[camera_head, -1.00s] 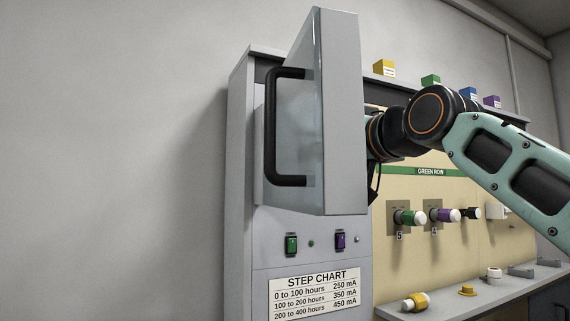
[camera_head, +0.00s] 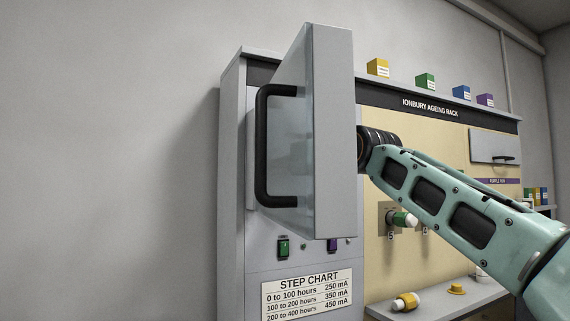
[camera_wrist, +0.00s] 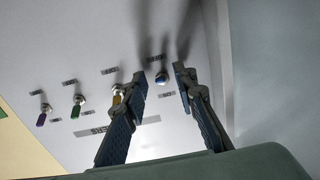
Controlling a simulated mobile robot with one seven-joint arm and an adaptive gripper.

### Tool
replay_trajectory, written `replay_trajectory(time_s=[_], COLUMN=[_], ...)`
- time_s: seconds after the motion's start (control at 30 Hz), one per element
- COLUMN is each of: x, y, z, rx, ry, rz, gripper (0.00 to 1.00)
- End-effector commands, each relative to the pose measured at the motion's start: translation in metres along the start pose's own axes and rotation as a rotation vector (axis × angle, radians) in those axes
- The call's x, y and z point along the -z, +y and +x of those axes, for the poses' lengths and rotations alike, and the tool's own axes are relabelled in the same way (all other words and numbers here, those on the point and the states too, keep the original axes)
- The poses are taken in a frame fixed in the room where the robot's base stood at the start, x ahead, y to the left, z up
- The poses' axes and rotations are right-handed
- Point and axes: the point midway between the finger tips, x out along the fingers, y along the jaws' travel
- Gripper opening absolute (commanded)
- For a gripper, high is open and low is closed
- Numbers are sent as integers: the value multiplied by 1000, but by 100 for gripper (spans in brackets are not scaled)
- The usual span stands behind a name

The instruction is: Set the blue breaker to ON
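The blue breaker (camera_wrist: 162,78) shows in the wrist view as a small blue-tipped lever on a pale panel (camera_wrist: 120,30). It appears between my gripper's two fingertips (camera_wrist: 161,74). The fingers are spread apart, and I cannot tell whether either touches the lever. In the same row are a yellow lever (camera_wrist: 117,97), a green lever (camera_wrist: 77,108) and a purple lever (camera_wrist: 42,116). In the head view, the open cabinet door (camera_head: 332,140) hides my gripper and the blue breaker.
The door with its black handle (camera_head: 262,145) stands swung out beside my arm. Below it are green (camera_head: 283,248) and purple (camera_head: 333,245) switches and a step chart (camera_head: 305,291). A shelf (camera_head: 440,300) with a yellow-white plug (camera_head: 406,301) lies right. The wall at left is clear.

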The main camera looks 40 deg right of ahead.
Motion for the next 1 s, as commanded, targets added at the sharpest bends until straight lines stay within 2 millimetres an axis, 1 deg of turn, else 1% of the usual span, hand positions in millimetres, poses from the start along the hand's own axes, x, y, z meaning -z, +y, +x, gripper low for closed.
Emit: replay_trajectory(time_s=[0.1, 0.13, 0.3, 0.37, 0.67, 1.0], x=[0, 0, 0, 0, 1, 6], y=[0, 0, 0, 0, 0, 3], z=[0, 0, 0, 0, 0, 1], rx=[0, 0, 0, 0, -1, -5], ry=[0, 0, 0, 0, -16, -162], rz=[0, 0, 0, 0, 1, 2], gripper=[26, 24, 5, 0, 0, 0])
